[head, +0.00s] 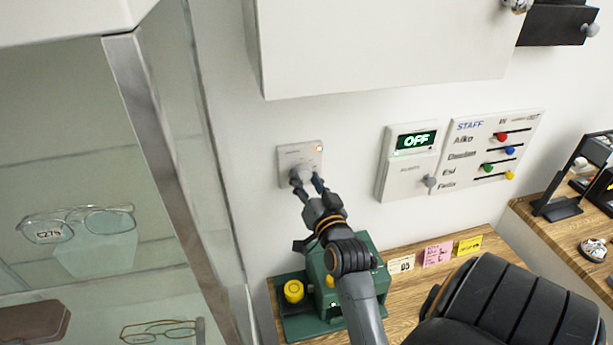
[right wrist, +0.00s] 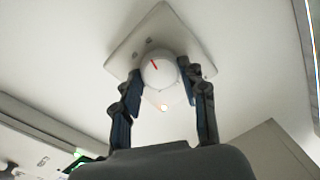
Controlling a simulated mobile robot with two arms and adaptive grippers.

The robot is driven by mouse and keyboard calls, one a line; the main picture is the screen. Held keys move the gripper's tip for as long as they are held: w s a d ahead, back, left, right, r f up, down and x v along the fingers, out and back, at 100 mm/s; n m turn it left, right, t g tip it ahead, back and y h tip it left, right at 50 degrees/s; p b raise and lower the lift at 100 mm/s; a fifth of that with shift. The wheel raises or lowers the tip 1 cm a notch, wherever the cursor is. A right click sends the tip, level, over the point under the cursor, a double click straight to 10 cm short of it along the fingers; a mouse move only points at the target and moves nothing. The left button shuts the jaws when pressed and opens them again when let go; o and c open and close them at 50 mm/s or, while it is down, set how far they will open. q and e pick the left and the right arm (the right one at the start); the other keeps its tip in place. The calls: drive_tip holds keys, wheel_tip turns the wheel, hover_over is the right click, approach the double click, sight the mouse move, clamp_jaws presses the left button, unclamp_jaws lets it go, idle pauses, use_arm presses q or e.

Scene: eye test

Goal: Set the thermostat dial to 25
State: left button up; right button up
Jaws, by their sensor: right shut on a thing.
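The thermostat is a square pale plate (head: 314,153) on the white wall, with a small lit orange light at its upper right. Its round dial (head: 301,174) is partly hidden by my gripper. In the right wrist view the white dial (right wrist: 160,73) has a red pointer line, and the plate (right wrist: 157,28) around it carries small marks too tiny to read. My right gripper (head: 309,183) has a finger on each side of the dial and is shut on it. The fingers also show in the right wrist view (right wrist: 161,78). My left gripper is not in view.
Right of the thermostat are an OFF display panel (head: 408,174) with a grey knob and a STAFF slider board (head: 482,166). A white cabinet (head: 380,45) hangs above. A green device (head: 355,262) stands on the wooden counter (head: 418,288) below. A glass display case (head: 125,75) is at left.

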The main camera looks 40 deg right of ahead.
drive_tip(key=o, duration=1.2)
drive_tip(key=shift+c, duration=0.2)
wheel_tip(320, 180, up, 10)
drive_tip(key=shift+f, duration=0.1)
